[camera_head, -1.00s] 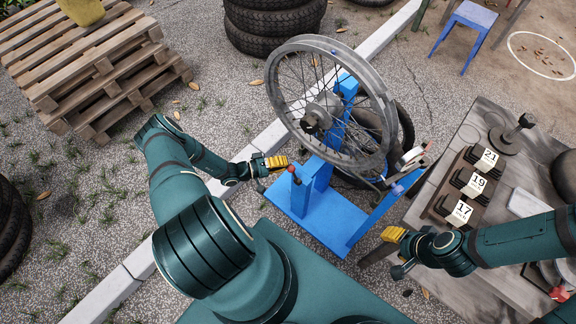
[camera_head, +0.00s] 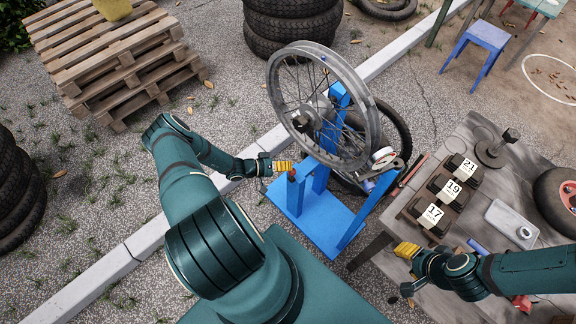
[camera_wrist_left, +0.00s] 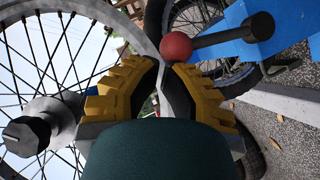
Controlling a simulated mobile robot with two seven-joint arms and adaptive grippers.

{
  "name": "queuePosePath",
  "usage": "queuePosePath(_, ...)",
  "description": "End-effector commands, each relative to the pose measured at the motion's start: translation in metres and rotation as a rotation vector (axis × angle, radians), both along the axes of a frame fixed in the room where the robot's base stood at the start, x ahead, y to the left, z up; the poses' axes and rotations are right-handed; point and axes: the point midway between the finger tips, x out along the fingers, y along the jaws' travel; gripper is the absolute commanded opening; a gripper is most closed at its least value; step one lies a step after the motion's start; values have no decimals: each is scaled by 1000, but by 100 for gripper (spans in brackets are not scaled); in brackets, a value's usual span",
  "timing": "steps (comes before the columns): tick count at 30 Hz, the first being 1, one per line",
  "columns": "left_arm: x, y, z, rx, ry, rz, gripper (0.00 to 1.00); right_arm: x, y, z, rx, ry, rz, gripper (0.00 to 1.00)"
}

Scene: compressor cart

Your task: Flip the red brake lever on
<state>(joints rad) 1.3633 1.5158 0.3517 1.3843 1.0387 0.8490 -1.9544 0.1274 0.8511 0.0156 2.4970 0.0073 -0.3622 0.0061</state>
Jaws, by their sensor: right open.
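The brake lever has a red ball knob (camera_wrist_left: 176,46) on a black rod; in the head view the red knob (camera_head: 292,174) sits on a post of the blue stand (camera_head: 325,215). My left gripper (camera_head: 289,166) is right beside the knob. In the left wrist view the knob lies just beyond the yellow fingertips (camera_wrist_left: 161,64), slightly right; whether they touch it I cannot tell. The fingertips look close together with a narrow gap, and nothing is clearly held. My right gripper (camera_head: 402,250) is open and empty by the table's near-left edge.
A spoked wheel (camera_head: 368,100) is mounted on the stand, close to my left gripper. The table (camera_head: 390,262) at right holds numbered blocks (camera_head: 452,185), a clamp-like tool and a grey case. Pallets (camera_head: 110,60) and tyres (camera_head: 290,25) stand behind on gravel.

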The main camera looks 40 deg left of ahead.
Motion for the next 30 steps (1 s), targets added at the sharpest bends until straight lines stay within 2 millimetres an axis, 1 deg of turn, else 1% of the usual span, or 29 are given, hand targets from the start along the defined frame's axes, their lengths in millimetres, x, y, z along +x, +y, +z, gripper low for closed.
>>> queuePosePath(1, -1, -1, 2, 20, -1, 1, 0, 1, 0, 5, 0, -2, -2, 47)
queuePosePath(4, -1, -4, 2, 59, -4, 1, 0, 3, 0, 10, -2, -7, -5, 47)
queuePosePath(12, -2, -19, 0, 54, -5, 1, 0, 7, -1, 23, -4, -17, -13, 47)
queuePosePath(18, -3, -28, -4, 55, -4, 0, 0, 9, -2, 27, -4, -21, -15, 47)
queuePosePath(30, -3, -32, -6, 55, -4, -1, 0, 10, -2, 28, -4, -22, -16, 47)
